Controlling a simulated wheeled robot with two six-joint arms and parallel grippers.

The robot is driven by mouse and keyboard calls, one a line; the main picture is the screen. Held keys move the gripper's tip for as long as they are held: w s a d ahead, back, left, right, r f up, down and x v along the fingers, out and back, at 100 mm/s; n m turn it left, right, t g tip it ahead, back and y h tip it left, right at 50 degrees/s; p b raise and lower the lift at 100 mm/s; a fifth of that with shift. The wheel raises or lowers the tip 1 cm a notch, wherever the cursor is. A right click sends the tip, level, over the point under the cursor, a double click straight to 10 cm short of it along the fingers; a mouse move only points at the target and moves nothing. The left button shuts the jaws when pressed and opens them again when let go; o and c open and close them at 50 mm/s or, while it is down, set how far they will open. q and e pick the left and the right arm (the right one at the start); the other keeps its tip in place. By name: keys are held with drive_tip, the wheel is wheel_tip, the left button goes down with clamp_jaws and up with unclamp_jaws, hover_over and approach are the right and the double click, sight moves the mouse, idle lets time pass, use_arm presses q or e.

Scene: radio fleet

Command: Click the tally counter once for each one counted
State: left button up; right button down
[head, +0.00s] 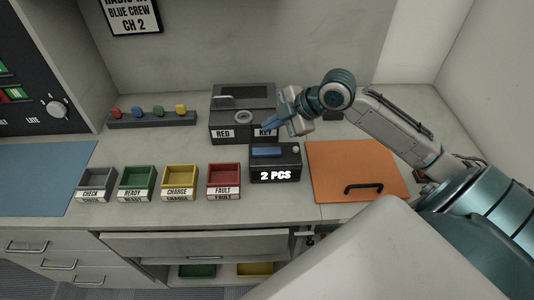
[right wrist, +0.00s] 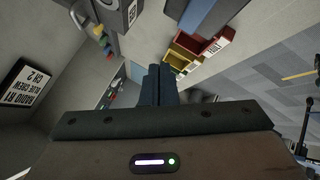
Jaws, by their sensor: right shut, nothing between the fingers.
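The tally counter (head: 290,176) is a dark box on the counter top, right of the small bins, with a blue bar (head: 267,152) and a pale round knob (head: 295,149) on top. Its front display reads "2 PCS". My right gripper (head: 268,126) comes in from the right with its blue fingers closed and empty, above and behind the blue bar, apart from it as far as I can see. In the right wrist view the closed fingers (right wrist: 158,74) point toward the bins, and the blue bar (right wrist: 207,12) shows at the top. My left gripper is not in view.
Grey CHECK (head: 80,196), green READY (head: 122,195), yellow CHARGE (head: 164,194) and red FAULT (head: 209,193) bins stand in a row. A dark labelled box (head: 221,127) is behind the counter. A rack (head: 150,122) holds coloured pieces. An orange panel (head: 350,160) with a handle lies right.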

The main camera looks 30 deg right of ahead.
sight(271, 151)
wheel_tip(271, 151, down, 6)
drive_tip(key=b, duration=0.3)
drive_tip(key=shift+b, duration=0.4)
drive_tip(key=shift+f, duration=0.1)
use_arm(q)
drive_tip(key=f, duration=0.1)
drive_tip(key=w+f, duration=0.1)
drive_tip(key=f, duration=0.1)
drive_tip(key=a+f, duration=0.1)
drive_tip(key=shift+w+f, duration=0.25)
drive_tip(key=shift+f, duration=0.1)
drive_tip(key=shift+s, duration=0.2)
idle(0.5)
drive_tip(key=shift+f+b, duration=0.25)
drive_tip(key=shift+b, duration=0.05)
use_arm(e)
drive_tip(key=shift+f, duration=0.4)
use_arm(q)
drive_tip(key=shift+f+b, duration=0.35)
use_arm(e)
drive_tip(key=shift+f, duration=0.5)
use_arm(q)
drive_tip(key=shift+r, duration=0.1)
use_arm(e)
drive_tip(key=shift+r, duration=0.1)
use_arm(q)
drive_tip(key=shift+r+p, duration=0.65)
drive_tip(key=shift+p, duration=0.1)
use_arm(e)
drive_tip(key=shift+r, duration=0.85)
